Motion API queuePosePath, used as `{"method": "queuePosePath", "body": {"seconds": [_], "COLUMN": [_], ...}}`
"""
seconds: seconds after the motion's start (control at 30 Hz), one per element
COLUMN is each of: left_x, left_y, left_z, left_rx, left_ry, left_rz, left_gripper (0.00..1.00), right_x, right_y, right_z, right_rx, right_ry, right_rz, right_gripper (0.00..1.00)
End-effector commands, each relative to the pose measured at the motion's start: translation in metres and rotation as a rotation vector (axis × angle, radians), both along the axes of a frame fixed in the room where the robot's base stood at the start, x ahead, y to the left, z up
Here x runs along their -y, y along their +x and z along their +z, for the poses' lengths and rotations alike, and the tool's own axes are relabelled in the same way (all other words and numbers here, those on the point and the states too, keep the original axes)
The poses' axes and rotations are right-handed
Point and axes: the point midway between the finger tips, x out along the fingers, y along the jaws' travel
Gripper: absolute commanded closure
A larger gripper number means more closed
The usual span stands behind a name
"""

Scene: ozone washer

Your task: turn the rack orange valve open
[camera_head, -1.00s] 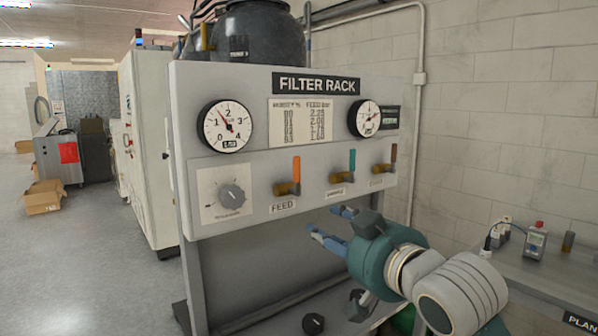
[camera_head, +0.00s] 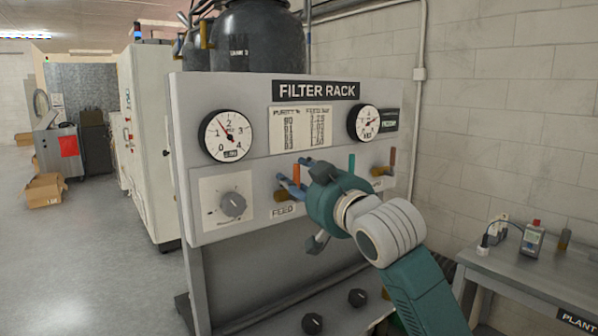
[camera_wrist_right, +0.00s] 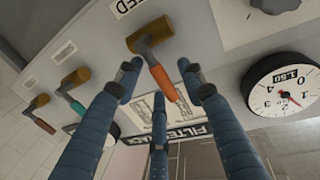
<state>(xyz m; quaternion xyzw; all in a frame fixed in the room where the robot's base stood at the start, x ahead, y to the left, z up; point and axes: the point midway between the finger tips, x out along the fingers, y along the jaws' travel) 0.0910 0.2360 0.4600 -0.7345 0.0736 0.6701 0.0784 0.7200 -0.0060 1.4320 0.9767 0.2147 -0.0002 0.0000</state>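The rack's orange valve has an upright orange lever (camera_head: 296,173) on a brass body (camera_head: 281,195) above the FEED label. The lever also shows in the right wrist view (camera_wrist_right: 160,78), lengthwise between my fingers. My right gripper (camera_head: 293,178) is at this valve, its blue fingers reaching toward the panel around the lever. In the right wrist view the fingers (camera_wrist_right: 160,88) are spread, with gaps beside the lever; I see no clear grip. My left gripper is not in view.
To the right on the filter rack panel (camera_head: 250,170) are a teal-lever valve (camera_head: 351,163) and a red-brown-lever valve (camera_head: 385,165). A grey knob (camera_head: 233,204) is at left, below a round gauge (camera_head: 226,136). A side table (camera_head: 510,270) stands at right.

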Motion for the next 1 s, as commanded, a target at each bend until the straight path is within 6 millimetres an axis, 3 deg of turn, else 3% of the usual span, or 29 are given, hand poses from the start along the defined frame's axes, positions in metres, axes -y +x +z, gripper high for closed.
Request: {"method": "queuePosePath", "body": {"seconds": [0.33, 0.53, 1.0], "left_x": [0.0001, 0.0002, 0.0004], "left_y": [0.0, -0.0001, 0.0], "left_z": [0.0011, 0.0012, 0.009], "left_rx": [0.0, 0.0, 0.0], "left_ry": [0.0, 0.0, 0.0], "left_rz": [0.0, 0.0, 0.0], "left_gripper": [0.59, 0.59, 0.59], "right_x": [-0.0019, -0.0018, 0.0002], "right_y": [0.0034, 0.0032, 0.005], "right_z": [-0.0004, -0.0003, 0.0019], "right_rx": [0.0, 0.0, -0.034], "right_ry": [-0.001, 0.0, 0.049], "right_rz": [0.0, 0.001, 0.001], "right_gripper": [0.63, 1.0, 1.0]}}
